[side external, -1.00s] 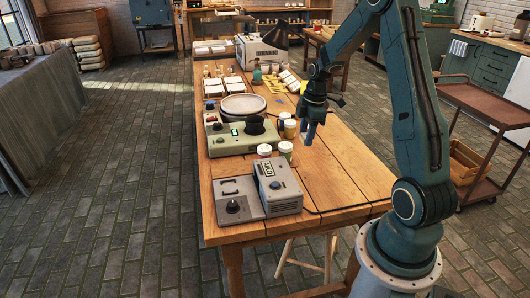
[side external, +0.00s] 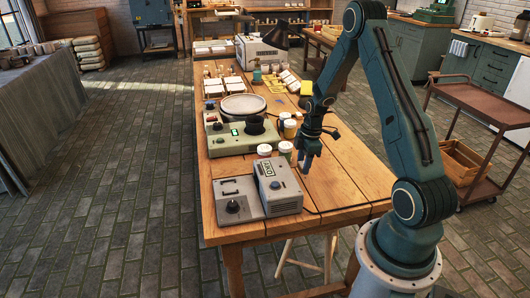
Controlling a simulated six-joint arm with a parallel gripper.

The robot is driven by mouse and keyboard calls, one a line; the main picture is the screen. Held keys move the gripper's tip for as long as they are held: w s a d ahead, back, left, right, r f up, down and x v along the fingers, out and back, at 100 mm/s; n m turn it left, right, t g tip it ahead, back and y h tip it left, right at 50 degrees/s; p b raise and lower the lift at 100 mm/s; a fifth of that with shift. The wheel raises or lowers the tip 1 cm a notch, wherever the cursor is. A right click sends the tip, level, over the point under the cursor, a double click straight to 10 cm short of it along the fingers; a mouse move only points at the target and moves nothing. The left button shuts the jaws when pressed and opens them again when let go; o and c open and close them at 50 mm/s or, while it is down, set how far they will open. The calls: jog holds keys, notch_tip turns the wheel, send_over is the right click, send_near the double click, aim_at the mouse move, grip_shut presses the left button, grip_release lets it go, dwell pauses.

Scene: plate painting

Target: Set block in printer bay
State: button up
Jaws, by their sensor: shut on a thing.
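My gripper (side external: 307,155) points down over the right side of the wooden table, just behind and right of the grey front machine. It is shut on the block, which is too small and too covered by the fingers to make out. A white machine (side external: 258,52) with a dark top stands at the table's far end.
Several white-lidded jars (side external: 286,147) stand close left of my gripper. The wooden table (side external: 345,180) is clear to the right.

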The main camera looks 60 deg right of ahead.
aim_at(302, 180)
jog(key=shift+f, duration=2.05)
jog(key=shift+f, duration=0.2)
jog(key=o, duration=1)
jog(key=shift+c, duration=0.2)
jog(key=shift+r, duration=0.15)
notch_tip(302, 180, up, 13)
jog(key=s, duration=0.1)
jog(key=shift+s+d+r, duration=0.15)
jog(key=shift+d+r, duration=0.05)
jog(key=shift+d, duration=0.25)
